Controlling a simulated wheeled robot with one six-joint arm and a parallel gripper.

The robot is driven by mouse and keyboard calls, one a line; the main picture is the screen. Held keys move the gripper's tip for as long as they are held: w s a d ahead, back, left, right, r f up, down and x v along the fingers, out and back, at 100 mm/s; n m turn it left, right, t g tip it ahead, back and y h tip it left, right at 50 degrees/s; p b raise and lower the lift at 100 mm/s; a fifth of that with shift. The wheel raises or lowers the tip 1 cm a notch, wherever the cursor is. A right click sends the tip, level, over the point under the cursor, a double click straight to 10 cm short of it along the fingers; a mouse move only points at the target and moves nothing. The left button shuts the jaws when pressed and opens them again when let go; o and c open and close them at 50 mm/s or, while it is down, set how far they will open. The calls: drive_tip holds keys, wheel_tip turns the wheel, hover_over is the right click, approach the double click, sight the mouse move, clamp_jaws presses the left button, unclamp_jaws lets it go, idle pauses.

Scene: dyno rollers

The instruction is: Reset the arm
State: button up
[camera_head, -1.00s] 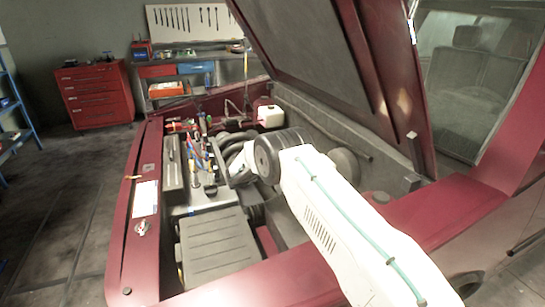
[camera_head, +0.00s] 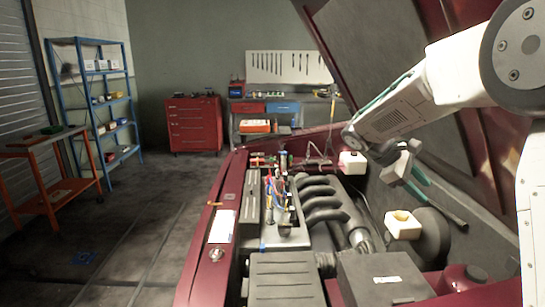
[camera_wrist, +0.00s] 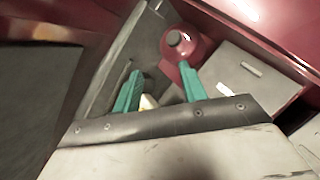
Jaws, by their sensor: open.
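My white arm (camera_head: 420,105) reaches in from the right and is raised over the right side of the engine bay. My gripper (camera_head: 425,188) hangs from its end, pointing down and to the right, with green fingers. In the wrist view the two green fingers (camera_wrist: 160,82) stand apart with nothing held between them. A red round container with a dark cap (camera_wrist: 178,42) lies beyond the fingers there. The open car bonnet (camera_head: 400,50) rises behind the arm.
The engine bay holds a black battery-like box (camera_head: 285,280), curved dark pipes (camera_head: 325,205) and white-capped reservoirs (camera_head: 403,225). A red tool cabinet (camera_head: 194,125), a workbench (camera_head: 285,103) and blue shelves (camera_head: 105,100) stand behind.

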drive_tip(key=s+a+r+m+t+y, duration=0.1)
drive_tip(key=s+a+r+m+y, duration=0.15)
drive_tip(key=s, duration=0.65)
drive_tip(key=s+a+r+m+y, duration=0.1)
drive_tip(key=s+m+y, duration=0.15)
drive_tip(key=s, duration=0.75)
drive_tip(key=s+a+f+m+t+y, duration=0.1)
drive_tip(key=s+a+f+m+y, duration=0.1)
drive_tip(key=s, duration=0.6)
drive_tip(key=s+a+f+m+t+y, duration=0.1)
drive_tip(key=s+a+f+m+y, duration=0.1)
drive_tip(key=s+a, duration=0.3)
drive_tip(key=s, duration=0.2)
drive_tip(key=shift+s+f+t+y, duration=0.15)
drive_tip(key=shift+s+t+y, duration=0.15)
drive_tip(key=shift+s+y, duration=0.1)
